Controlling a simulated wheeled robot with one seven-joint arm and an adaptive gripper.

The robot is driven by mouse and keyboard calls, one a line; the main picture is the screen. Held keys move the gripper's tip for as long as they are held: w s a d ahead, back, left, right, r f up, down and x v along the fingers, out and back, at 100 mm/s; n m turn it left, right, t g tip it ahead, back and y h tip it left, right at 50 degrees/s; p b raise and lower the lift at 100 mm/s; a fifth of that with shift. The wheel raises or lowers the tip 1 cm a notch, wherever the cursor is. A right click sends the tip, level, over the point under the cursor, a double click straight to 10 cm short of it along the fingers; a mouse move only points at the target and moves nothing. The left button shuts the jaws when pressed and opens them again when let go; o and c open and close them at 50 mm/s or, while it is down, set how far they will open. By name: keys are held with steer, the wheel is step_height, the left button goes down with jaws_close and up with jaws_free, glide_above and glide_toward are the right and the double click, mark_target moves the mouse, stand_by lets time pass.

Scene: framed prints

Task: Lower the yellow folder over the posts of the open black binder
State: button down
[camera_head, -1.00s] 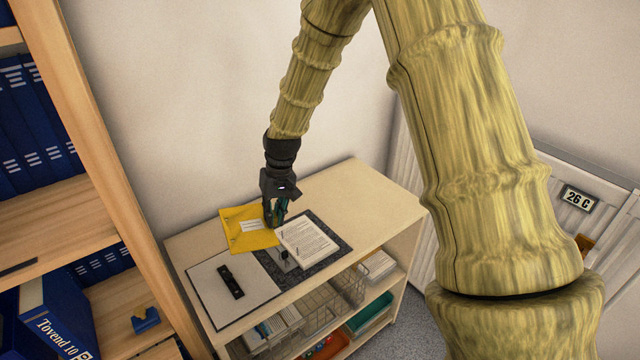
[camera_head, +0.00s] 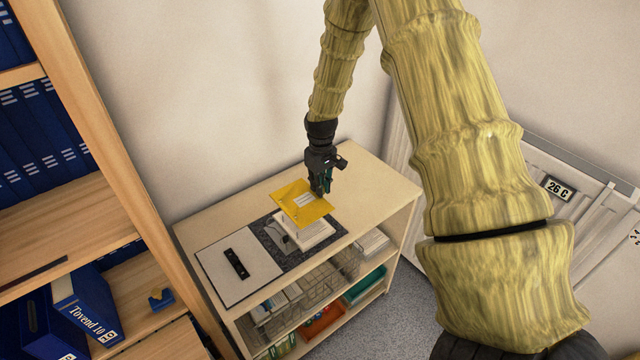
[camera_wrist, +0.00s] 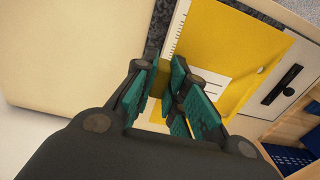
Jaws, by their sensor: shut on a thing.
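The yellow folder (camera_head: 301,203) has a white label and is held at its right edge by my gripper (camera_head: 322,190). It is over the right part of the open black binder (camera_head: 288,256), above a stack of white paper (camera_head: 306,232), and looks raised from it. In the wrist view the folder (camera_wrist: 228,45) reaches away from between the teal finger pads of my gripper (camera_wrist: 165,100), which are shut on its edge. The binder's left half shows a pale inside (camera_head: 237,266) with a black clip. The posts are mostly hidden under the folder.
The binder lies on a light wooden shelf unit (camera_head: 374,180) with free top to its right. Below are wire baskets, a teal tray (camera_head: 362,288) and an orange tray (camera_head: 322,320). A tall wooden bookcase (camera_head: 110,150) with blue binders stands at the left.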

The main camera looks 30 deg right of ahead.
steer(key=shift+s+r, duration=0.1)
steer(key=shift+s, duration=0.05)
steer(key=shift+f+b, duration=0.9)
steer(key=shift+f, duration=1.6)
steer(key=shift+f+b, duration=0.8)
steer(key=shift+f, duration=0.95)
steer(key=c, duration=1.4)
jaws_free()
steer(key=shift+o, duration=0.2)
steer(key=shift+r, duration=0.1)
steer(key=shift+r+p, duration=2.25)
steer(key=shift+r, duration=1.15)
